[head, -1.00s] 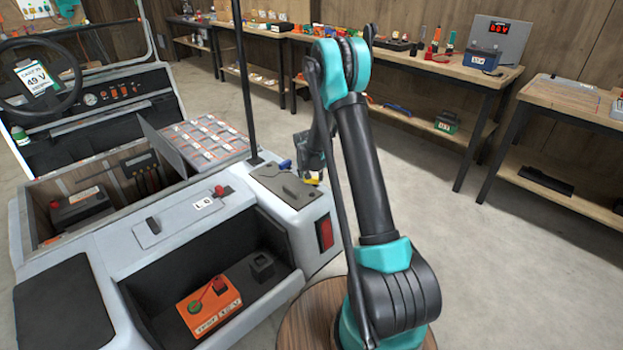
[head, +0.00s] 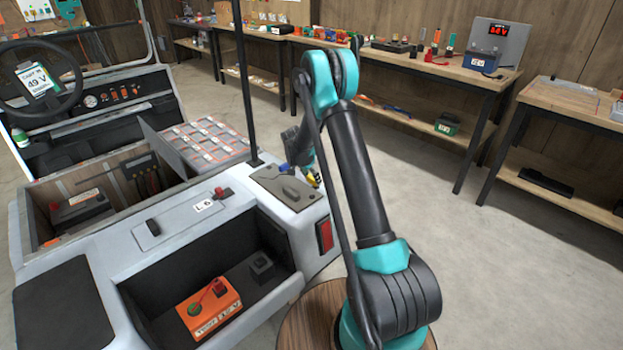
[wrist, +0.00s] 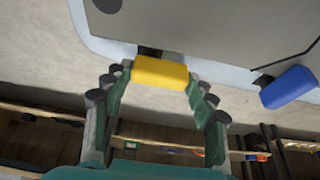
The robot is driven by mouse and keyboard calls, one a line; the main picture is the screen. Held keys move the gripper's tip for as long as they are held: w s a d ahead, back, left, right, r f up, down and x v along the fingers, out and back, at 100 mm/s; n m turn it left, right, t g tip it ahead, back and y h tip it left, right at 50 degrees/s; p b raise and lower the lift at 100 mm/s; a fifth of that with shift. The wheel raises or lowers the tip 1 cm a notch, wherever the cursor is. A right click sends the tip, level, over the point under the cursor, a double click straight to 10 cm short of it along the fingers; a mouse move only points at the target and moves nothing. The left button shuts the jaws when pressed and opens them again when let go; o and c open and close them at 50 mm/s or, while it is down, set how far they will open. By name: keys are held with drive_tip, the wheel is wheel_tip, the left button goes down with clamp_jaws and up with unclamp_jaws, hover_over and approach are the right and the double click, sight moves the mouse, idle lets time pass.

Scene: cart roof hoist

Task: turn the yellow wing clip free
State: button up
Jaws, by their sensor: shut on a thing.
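The yellow wing clip (wrist: 160,72) sits at the edge of the cart's grey panel in the wrist view, with a dark stem behind it. It shows as a small yellow spot in the head view (head: 314,179), partly hidden by my arm. My gripper (wrist: 158,84) is shut on the clip, one finger at each end of it. A blue wing clip (wrist: 288,88) is on the same panel edge, to the right and apart from my fingers.
The cart's grey panel (head: 268,178) with a dark handle lies beside my gripper. A black post (head: 243,80) rises close behind it. An orange battery box (head: 208,307) is in the cart's open bay. Benches (head: 440,65) stand along the back wall; the floor to the right is clear.

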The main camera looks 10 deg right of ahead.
idle(0.3)
drive_tip(key=o, duration=1.2)
drive_tip(key=shift+c, duration=0.2)
drive_tip(key=v, duration=1.2)
